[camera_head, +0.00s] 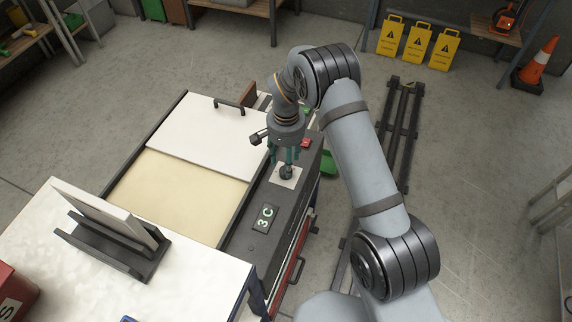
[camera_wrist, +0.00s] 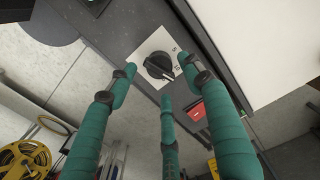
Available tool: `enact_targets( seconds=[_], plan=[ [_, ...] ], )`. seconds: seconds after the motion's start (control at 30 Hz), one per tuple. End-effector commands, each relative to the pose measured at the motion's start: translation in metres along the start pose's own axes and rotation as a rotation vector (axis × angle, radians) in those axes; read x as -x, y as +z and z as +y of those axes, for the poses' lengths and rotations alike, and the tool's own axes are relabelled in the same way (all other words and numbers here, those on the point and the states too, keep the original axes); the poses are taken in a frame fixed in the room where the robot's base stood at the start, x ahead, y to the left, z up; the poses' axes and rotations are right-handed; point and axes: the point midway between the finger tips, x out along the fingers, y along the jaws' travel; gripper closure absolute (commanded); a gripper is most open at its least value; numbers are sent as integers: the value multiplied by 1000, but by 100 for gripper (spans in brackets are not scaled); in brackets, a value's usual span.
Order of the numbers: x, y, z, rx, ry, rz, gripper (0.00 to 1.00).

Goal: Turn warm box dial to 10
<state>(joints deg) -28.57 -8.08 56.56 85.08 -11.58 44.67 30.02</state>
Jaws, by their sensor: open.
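The warm box (camera_head: 252,238) has a dark frame, with a white lid (camera_head: 215,128) and a cream surface. Its black round dial (camera_wrist: 158,65) sits on a white square plate (camera_head: 277,180), with small printed marks at the plate's right side in the wrist view. The dial's pale pointer mark seems to face lower right there, but its exact setting is hard to read. My gripper (camera_head: 286,160) points down over the dial, its green fingers open. In the wrist view the fingertips (camera_wrist: 160,78) spread around the dial and appear apart from it.
A red switch (camera_wrist: 196,111) sits close to the dial plate. A "3C" label (camera_head: 264,218) is nearer on the same panel. A black handle (camera_head: 229,105) stands up from the lid. A white table (camera_head: 200,270) with a tilted panel stands at lower left.

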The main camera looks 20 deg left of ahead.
Motion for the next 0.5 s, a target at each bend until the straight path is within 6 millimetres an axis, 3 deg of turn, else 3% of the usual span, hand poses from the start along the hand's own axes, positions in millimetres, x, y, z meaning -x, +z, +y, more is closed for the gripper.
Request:
enact_targets(
  seconds=[0.23, 0.5],
  plan=[
    [-34, 0, 0, 0, 0, 0, 50],
    [-43, 0, 0, 0, -1, 1, 50]
  ],
)
